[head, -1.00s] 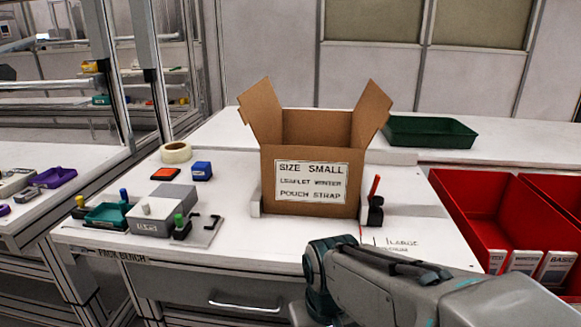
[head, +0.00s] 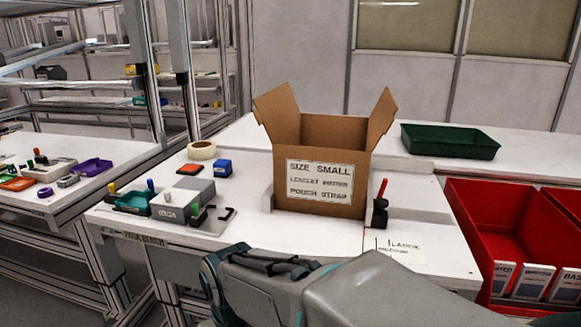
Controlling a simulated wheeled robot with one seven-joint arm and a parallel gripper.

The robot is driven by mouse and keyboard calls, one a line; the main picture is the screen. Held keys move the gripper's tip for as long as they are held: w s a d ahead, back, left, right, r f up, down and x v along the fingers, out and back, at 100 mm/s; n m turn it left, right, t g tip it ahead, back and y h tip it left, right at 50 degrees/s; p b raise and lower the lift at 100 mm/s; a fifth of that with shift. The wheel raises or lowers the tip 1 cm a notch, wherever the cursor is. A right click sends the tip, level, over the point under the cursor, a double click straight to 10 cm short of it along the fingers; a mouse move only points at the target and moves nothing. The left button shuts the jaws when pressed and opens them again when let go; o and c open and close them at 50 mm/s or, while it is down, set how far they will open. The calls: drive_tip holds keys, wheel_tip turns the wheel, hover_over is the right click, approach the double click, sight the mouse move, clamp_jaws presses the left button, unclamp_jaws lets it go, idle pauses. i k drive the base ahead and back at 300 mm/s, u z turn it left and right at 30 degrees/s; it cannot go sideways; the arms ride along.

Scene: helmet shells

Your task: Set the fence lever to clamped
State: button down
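The fence lever (head: 383,188) has a red handle and stands up, tilted slightly right, from a black base block (head: 380,213) at the right side of the cardboard box. The open box (head: 320,212) stands on the white pack bench with its side flaps raised and a label reading "SIZE SMALL". A low fence piece (head: 267,197) shows at the box's left edge. My arm crosses the lower part of the head view, in front of the bench. My gripper's fingers are not visible, and the lever is clear of my arm.
A grey device (head: 183,203) with a green knob and a teal tray sits at the bench's left. A blue block (head: 222,168), an orange pad (head: 189,169) and a tape roll (head: 201,150) lie behind it. Red bins (head: 470,225) stand right; a green tray (head: 450,141) sits behind.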

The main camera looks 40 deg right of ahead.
sight(385, 180)
drive_tip(key=k, duration=0.8)
drive_tip(key=z, duration=1.5)
drive_tip(key=i, duration=0.5)
drive_tip(key=z, duration=0.05)
